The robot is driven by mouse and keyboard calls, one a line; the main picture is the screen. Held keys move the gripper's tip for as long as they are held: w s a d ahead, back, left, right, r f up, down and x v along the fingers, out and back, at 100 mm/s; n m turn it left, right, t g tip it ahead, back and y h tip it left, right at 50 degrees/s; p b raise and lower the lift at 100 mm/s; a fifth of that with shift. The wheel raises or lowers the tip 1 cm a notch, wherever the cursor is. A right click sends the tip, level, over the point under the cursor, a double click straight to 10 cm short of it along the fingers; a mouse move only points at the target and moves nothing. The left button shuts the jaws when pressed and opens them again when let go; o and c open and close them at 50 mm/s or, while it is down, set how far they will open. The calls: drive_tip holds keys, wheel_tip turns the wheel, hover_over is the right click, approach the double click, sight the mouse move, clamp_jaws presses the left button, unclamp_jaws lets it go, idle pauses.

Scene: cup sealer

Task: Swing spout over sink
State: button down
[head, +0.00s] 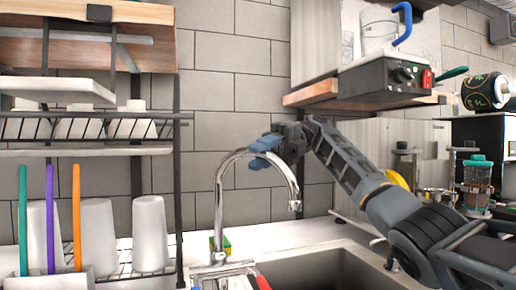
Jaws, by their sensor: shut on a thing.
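The chrome spout (219,195) is a tall curved faucet rising behind the left end of the sink. Its arch bends to the right and its outlet hangs down near the sink's back edge. The sink basin (325,272) is grey metal at the bottom of the head view, partly hidden by my arm on the right. My gripper (259,156) has blue fingers and reaches in from the right. It is shut on the spout near the top of the arch. The exact contact behind the fingers is hidden.
A dish rack (176,180) with white cups (149,235) and coloured straws (76,215) stands close on the left. A sponge (226,244) lies behind the faucet base. A wooden shelf (310,93) bearing a machine (385,77) with a blue handle overhangs my arm.

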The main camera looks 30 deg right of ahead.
drive_tip(key=shift+w+d+n+g+p, duration=0.2)
drive_tip(key=shift+d+n+g+p, duration=0.15)
drive_tip(key=shift+n+g+p, duration=0.05)
idle(0.4)
drive_tip(key=c, duration=1)
unclamp_jaws()
drive_tip(key=shift+f, duration=0.1)
